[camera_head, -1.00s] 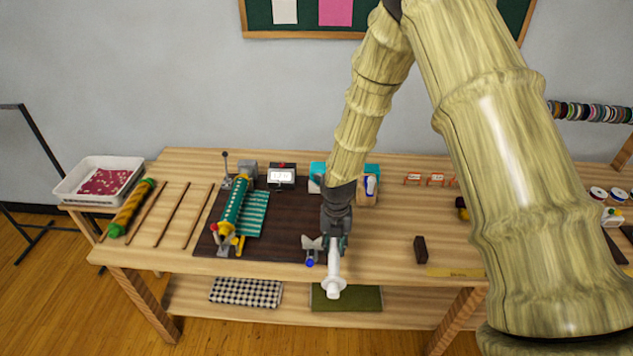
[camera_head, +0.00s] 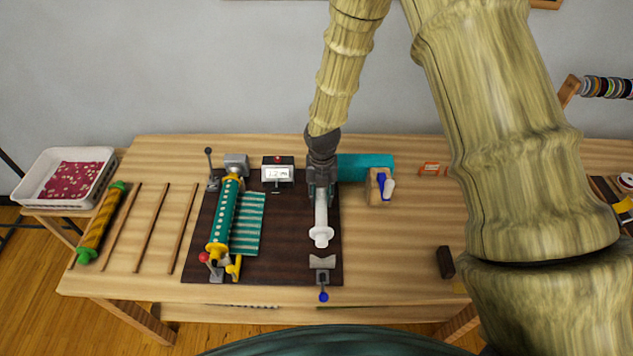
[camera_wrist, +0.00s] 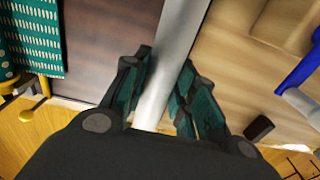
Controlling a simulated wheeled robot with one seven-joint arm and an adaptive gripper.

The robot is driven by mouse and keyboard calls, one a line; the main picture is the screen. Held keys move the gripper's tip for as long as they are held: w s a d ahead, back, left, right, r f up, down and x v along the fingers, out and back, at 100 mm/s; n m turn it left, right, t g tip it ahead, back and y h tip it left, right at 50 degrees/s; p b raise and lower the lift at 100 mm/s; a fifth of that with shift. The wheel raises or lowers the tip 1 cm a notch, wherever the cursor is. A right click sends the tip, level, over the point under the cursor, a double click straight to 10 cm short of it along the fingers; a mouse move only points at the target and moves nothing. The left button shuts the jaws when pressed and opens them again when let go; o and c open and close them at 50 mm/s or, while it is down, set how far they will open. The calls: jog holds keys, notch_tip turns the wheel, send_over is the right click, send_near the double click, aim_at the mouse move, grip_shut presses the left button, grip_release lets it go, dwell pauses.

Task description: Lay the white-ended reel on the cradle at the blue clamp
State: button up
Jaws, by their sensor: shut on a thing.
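My gripper (camera_head: 321,182) is shut on the white-ended reel (camera_head: 321,212), a slim pale tube with a white flange at its near end. Its far end is hidden by my gripper. In the wrist view the tube runs between the green-padded fingers (camera_wrist: 163,88). The reel points toward the front edge, over the right part of the dark mat; its height above the mat is hard to tell. A grey cradle (camera_head: 322,262) stands just in front of the flange, apart from it, with the blue clamp (camera_head: 323,297) at the mat's front edge.
A green-and-gold roll (camera_head: 224,215) with striped cloth (camera_head: 248,222) lies left on the mat (camera_head: 287,250). A small display box (camera_head: 278,172) stands behind. A teal block (camera_head: 362,166) and a tan holder (camera_head: 378,186) stand right. A dark block (camera_head: 445,262) lies farther right, with bare wood between.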

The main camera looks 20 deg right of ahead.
jog(key=shift+s+d+f+b, duration=0.15)
jog(key=shift+s+b, duration=0.2)
jog(key=shift+s, duration=0.2)
jog(key=shift+s+d+f+b, duration=0.1)
jog(key=shift+s+b, duration=0.25)
jog(key=shift+s, duration=0.2)
jog(key=w+f, duration=0.1)
jog(key=f+b, duration=0.1)
jog(key=f, duration=0.1)
jog(key=shift+w+a, duration=0.15)
jog(key=shift+w, duration=0.25)
jog(key=shift+f, duration=0.25)
jog(key=shift+s+f+b, duration=0.25)
jog(key=shift+s+b, duration=0.2)
jog(key=shift+b, duration=0.2)
jog(key=shift+w+f+b, duration=0.25)
jog(key=shift+f+b, duration=0.2)
jog(key=shift+f, duration=0.85)
jog(key=shift+s+f, duration=0.15)
jog(key=shift+f, duration=0.05)
jog(key=shift+b, duration=0.3)
jog(key=shift+f, duration=0.15)
